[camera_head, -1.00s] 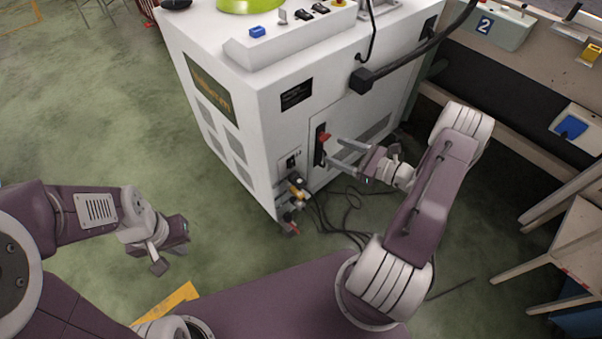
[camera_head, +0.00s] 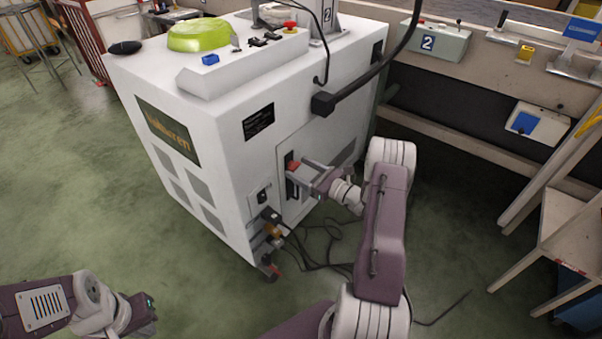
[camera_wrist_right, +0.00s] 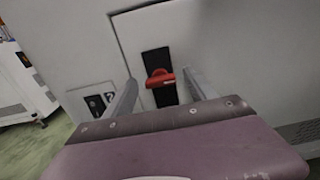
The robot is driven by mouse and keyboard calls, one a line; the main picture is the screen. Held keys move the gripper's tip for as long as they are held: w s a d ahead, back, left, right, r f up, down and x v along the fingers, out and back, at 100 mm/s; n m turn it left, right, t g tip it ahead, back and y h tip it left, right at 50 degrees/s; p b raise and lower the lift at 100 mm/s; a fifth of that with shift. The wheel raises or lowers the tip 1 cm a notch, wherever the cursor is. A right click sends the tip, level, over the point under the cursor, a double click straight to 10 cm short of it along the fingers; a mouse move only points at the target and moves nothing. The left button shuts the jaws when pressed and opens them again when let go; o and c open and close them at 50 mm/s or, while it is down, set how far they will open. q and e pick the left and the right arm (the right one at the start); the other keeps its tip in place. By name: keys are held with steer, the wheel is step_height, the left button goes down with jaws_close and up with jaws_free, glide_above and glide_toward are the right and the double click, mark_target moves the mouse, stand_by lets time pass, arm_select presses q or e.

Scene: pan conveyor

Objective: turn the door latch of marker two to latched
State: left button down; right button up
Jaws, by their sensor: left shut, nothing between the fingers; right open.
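The door latch is a red handle (camera_head: 293,166) on an upright black plate (camera_head: 290,187) on the white machine's side door. In the right wrist view the red handle (camera_wrist_right: 160,78) lies roughly crosswise on the black plate (camera_wrist_right: 163,95). My right gripper (camera_head: 297,176) is open at the latch, one finger on either side of the handle; I cannot tell whether they touch it. A small plate that seems to read 2 (camera_wrist_right: 110,97) is left of the door. My left gripper (camera_head: 138,316) is low at the left, far from the latch, its fingers hardly visible.
The white machine (camera_head: 215,130) carries a green dome (camera_head: 199,36) and controls on top. A thick black cable (camera_head: 365,85) hangs above the door. Cables (camera_head: 320,260) lie on the floor below. A wall box marked 2 (camera_head: 436,42) and a wooden stand (camera_head: 565,235) are at the right.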

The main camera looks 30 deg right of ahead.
steer(key=c, duration=1.4)
steer(key=shift+n, duration=0.4)
steer(key=n, duration=0.3)
steer(key=shift+a+n, duration=0.1)
steer(key=shift+n, duration=0.3)
steer(key=n, duration=0.4)
steer(key=shift+f+n, duration=0.1)
steer(key=shift+n, duration=0.2)
steer(key=n, duration=0.2)
steer(key=n+b, duration=0.1)
steer(key=n, duration=0.1)
steer(key=shift+s+a+f+n, duration=0.1)
steer(key=shift+f+n, duration=0.05)
steer(key=shift+n, duration=0.15)
steer(key=shift+n+b, duration=0.8)
steer(key=shift+n, duration=1.3)
